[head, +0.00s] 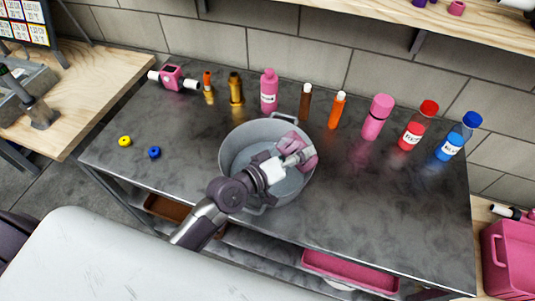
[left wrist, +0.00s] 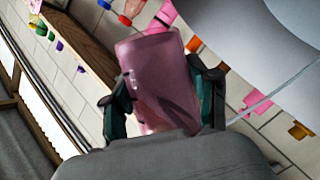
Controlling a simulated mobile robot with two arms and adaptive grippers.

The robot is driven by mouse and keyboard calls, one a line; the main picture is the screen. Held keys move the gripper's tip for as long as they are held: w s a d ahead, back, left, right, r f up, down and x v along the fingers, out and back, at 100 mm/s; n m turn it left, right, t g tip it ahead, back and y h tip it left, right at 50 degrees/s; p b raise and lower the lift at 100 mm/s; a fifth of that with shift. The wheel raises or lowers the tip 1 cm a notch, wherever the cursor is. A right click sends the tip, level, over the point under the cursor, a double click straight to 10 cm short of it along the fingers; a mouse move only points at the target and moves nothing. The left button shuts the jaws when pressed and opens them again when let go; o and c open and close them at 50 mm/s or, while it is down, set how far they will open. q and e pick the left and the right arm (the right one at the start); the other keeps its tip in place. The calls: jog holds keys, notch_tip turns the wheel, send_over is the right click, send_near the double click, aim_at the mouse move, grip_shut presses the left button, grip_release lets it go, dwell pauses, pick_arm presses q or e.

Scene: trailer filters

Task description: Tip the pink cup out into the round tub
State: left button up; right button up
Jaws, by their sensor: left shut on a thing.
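The round grey tub (head: 236,150) stands on the dark metal bench, with a handle at its back rim. My left gripper (head: 296,157) is over the right part of the tub's opening. It is shut on the pink cup (head: 309,161), which the fingers partly cover in the head view. In the left wrist view the pink cup (left wrist: 160,75) sits between the two dark fingers (left wrist: 165,105), and the grey tub (left wrist: 265,35) shows at upper right. The room appears rolled far over in that view. The cup's contents cannot be made out. My right gripper is not in view.
Behind the tub stands a row of bottles, including a pink one (head: 268,90), an orange one (head: 337,110), a red one (head: 418,126) and a blue one (head: 458,137). A yellow ring (head: 125,141) and a blue ring (head: 154,152) lie left. The bench right of the tub is clear.

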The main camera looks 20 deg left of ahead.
aim_at(289, 145)
pick_arm(q)
jog(key=shift+b, duration=0.3)
jog(key=shift+r+n+t+h+b, duration=0.3)
jog(key=shift+r+n+h+b, duration=0.15)
jog(key=shift+n+b, duration=0.35)
dwell(0.6)
jog(key=shift+f+n+b, duration=0.35)
jog(key=shift+n+b, duration=0.45)
jog(key=shift+b, duration=0.5)
dwell(0.3)
jog(key=shift+w+a+r+n+t+h+b, duration=0.15)
jog(key=shift+a+r+n+t+b, duration=0.1)
jog(key=shift+a+n+b, duration=0.15)
jog(key=shift+w+a+r+n+t+h+b, duration=0.1)
jog(key=shift+a+r+n+t+b, duration=0.15)
jog(key=shift+a+b, duration=0.2)
dwell(0.8)
jog(key=shift+a+f+n+t+b, duration=0.2)
jog(key=shift+f+n+t+b, duration=0.15)
jog(key=shift+n+b, duration=0.8)
dwell(0.3)
jog(key=shift+a+r+n+t+h+b, duration=0.25)
jog(key=shift+r+n+h+b, duration=0.1)
jog(key=shift+n+b, duration=0.4)
dwell(0.6)
jog(key=shift+w+r, duration=0.1)
jog(key=shift+r, duration=0.1)
